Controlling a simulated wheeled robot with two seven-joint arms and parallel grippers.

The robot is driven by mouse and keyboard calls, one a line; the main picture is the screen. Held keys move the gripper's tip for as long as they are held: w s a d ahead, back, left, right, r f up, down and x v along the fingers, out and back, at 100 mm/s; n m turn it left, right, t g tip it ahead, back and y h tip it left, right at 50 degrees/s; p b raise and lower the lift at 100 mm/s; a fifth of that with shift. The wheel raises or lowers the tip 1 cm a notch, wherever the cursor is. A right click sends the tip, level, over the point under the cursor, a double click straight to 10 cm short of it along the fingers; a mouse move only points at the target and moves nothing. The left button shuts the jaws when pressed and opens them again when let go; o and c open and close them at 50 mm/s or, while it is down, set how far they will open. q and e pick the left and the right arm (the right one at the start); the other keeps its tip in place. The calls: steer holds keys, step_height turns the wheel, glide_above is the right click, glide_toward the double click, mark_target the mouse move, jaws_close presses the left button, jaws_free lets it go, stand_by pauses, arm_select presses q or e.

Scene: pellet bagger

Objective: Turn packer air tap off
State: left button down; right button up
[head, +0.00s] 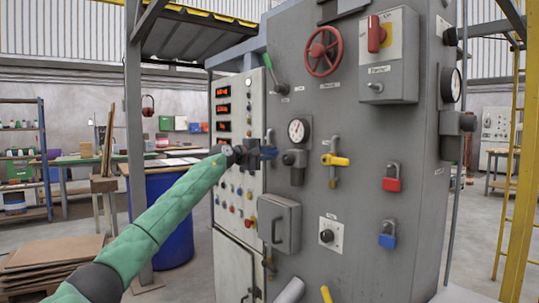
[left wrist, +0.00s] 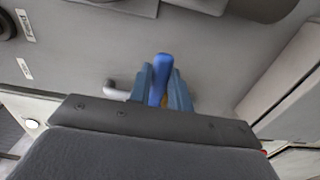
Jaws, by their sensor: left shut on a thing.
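A blue tap handle (left wrist: 158,80) shows between the fingers of my left gripper (left wrist: 165,88) in the left wrist view. The gripper is shut on it, and a pale pipe elbow (left wrist: 115,91) sits just beside it. In the head view my left gripper (head: 266,153) is at the left edge of the grey machine front, and hides most of the tap. The label of this tap cannot be read. My right gripper is not in view.
The grey machine (head: 345,215) carries a yellow-handled tap (head: 335,160), a gauge (head: 298,130), a red handwheel (head: 322,51), a red padlock (head: 391,184), a blue padlock (head: 388,240) and a grey box (head: 279,222). A blue drum (head: 172,235) stands behind my left arm.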

arm_select(q)
steer(key=shift+f, duration=0.25)
steer(key=c, duration=1.3)
jaws_free()
steer(key=shift+r, duration=0.15)
steer(key=shift+s+a, duration=0.25)
steer(key=shift+a, duration=0.25)
steer(key=v, duration=0.6)
steer(key=shift+s+a, duration=0.2)
steer(key=shift+s, duration=0.1)
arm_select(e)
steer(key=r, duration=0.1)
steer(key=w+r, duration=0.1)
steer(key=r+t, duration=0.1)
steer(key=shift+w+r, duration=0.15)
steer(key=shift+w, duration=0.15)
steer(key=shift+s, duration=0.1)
